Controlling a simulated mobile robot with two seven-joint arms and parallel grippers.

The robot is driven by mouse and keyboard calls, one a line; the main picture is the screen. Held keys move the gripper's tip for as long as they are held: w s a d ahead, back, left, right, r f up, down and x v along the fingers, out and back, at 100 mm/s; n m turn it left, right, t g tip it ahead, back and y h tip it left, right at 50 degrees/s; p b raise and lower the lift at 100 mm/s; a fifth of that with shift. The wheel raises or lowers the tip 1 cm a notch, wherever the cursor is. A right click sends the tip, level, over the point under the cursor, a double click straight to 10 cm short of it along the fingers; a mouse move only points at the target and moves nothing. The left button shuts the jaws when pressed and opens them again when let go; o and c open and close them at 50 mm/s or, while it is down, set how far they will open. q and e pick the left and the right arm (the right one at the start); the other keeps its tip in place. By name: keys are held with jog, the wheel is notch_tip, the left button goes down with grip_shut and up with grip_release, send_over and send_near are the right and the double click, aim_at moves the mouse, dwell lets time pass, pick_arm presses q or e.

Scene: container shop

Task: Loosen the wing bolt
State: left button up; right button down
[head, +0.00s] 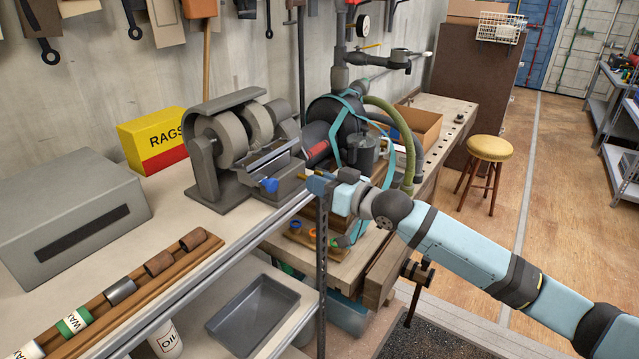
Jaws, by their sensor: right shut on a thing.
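A small blue wing-shaped piece (269,185), which looks like the wing bolt, sits on the front of the grey tool rest (283,158) of the bench grinder (222,150). My right gripper (313,181) comes in from the right and points left, at the right end of the tool rest. In the picture it is a short gap to the right of the blue piece. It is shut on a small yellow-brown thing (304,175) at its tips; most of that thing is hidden. My left gripper is out of view.
A grey metal box (68,220) and a wooden rack (120,292) lie to the left. A dark upright post (321,255) stands below my right gripper. A grey tray (253,314) sits on the lower shelf.

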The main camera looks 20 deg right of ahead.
jog(key=shift+n, duration=0.9)
jog(key=shift+f, duration=0.1)
jog(key=c, duration=1.3)
grip_release()
